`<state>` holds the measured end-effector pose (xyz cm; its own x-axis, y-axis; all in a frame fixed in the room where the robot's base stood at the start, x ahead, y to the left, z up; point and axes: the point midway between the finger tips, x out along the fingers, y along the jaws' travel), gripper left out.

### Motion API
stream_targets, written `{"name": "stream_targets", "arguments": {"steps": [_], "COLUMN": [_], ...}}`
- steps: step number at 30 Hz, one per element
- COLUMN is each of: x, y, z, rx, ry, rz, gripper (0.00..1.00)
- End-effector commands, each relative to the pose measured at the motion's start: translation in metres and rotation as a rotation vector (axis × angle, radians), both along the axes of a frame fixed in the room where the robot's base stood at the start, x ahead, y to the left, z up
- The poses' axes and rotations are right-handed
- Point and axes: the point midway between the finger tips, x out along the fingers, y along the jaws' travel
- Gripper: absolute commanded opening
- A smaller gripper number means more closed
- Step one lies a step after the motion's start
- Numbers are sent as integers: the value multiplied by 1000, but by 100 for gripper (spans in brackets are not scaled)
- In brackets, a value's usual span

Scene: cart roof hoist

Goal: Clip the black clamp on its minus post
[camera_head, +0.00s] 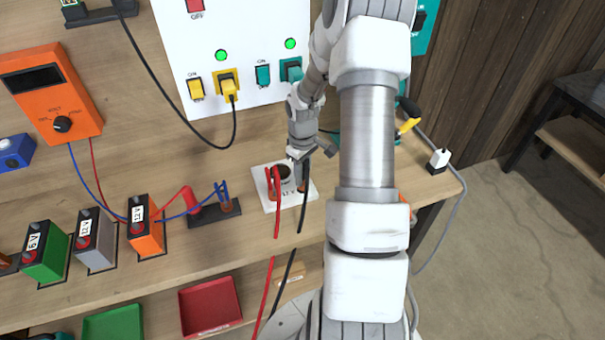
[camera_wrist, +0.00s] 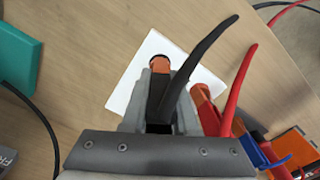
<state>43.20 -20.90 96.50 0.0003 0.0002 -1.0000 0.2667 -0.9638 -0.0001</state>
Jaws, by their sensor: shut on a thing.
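My gripper (camera_head: 301,178) is shut on the black clamp (camera_wrist: 172,92), which lies between its fingers (camera_wrist: 160,78) with its black lead curving away. It is low over the white plate (camera_head: 270,203) at the bench's front. In the wrist view a copper-coloured post (camera_wrist: 160,63) stands right at the fingertips. I cannot tell whether the clamp's jaws are around that post or just beside it. The red clamp (camera_head: 274,184) is on the same plate, to the left; in the wrist view it (camera_wrist: 208,114) sits at another copper-coloured post (camera_wrist: 203,91).
Orange (camera_head: 146,239), grey and green batteries stand at the left. A dark block (camera_head: 214,211) with red and blue leads is left of the plate. Red and black leads hang over the front edge. A white panel (camera_head: 215,60) with plugs stands behind. A red tray (camera_head: 209,305) is below.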

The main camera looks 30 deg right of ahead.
Motion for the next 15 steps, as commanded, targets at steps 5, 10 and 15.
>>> {"name": "stream_targets", "arguments": {"steps": [5, 10, 15], "x": [0, 0, 0], "y": [0, 0, 0], "z": [-6, -10, -9], "rx": [0, 0, 0], "ry": [0, 0, 0], "rz": [0, 0, 0], "gripper": [0, 0, 50]}}
